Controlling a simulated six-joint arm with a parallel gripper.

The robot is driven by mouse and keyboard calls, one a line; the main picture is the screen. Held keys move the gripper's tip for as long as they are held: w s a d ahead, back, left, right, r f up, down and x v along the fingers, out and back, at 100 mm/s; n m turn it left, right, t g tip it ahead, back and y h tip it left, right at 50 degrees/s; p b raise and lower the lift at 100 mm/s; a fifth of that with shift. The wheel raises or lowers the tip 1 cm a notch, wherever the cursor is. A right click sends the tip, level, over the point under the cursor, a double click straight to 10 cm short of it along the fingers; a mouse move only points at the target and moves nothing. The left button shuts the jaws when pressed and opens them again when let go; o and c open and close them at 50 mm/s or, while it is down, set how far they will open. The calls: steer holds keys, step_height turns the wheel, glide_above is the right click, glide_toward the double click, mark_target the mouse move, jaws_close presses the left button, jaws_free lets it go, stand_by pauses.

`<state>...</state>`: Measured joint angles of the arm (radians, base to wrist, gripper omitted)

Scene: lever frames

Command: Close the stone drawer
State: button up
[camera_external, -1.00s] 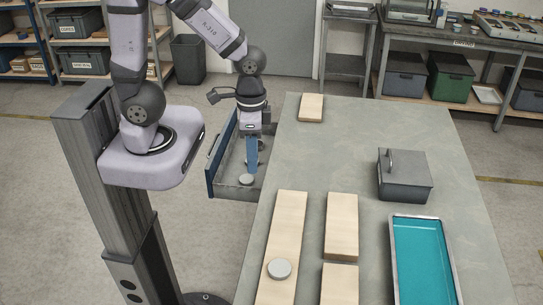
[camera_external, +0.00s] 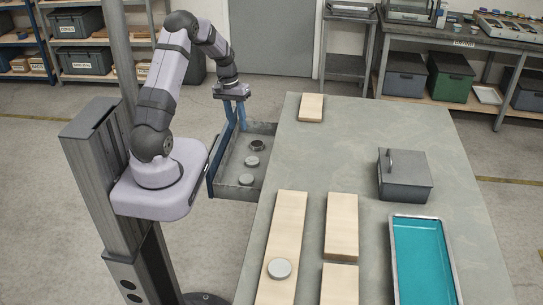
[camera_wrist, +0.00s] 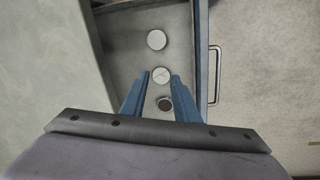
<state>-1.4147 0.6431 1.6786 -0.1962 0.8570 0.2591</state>
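The drawer (camera_external: 231,181) stands pulled out from the left side of the grey table. Its blue front panel (camera_external: 211,172) faces left, and its handle (camera_wrist: 215,75) shows in the wrist view. Inside lie two pale discs, a nearer one (camera_external: 247,180) and a middle one (camera_external: 252,161), and a darker round piece (camera_external: 257,145) at the far end. My gripper (camera_external: 236,126) is above the far part of the drawer. Its blue fingers (camera_wrist: 159,77) are apart with nothing held between them; the middle disc and dark piece show below, between them.
On the table (camera_external: 400,130) are several pale wooden boards, one with a grey disc (camera_external: 279,268), a lidded grey box (camera_external: 405,177) and a teal tray (camera_external: 390,225). The floor left of the drawer front is partly filled by my base and column.

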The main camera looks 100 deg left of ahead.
steer(key=s+a+f+n+b, duration=0.1)
steer(key=s+a+f+n, duration=0.15)
steer(key=s, duration=0.45)
steer(key=s+a+f+n+b, duration=0.1)
steer(key=s+a+f, duration=0.25)
steer(key=s, duration=0.35)
steer(key=shift+t+y, duration=0.3)
steer(key=shift+w+d+f+p, duration=0.2)
steer(key=shift+f+p, duration=0.15)
steer(key=shift+f, duration=0.85)
steer(key=shift+w+d+f+p, duration=0.2)
steer(key=shift+f+p, duration=0.2)
steer(key=shift+f, duration=0.8)
steer(key=shift+w+d+f+p, duration=0.1)
steer(key=shift+w+f+p, duration=0.2)
steer(key=shift+f, duration=0.9)
steer(key=shift+s, duration=0.1)
jaws_close()
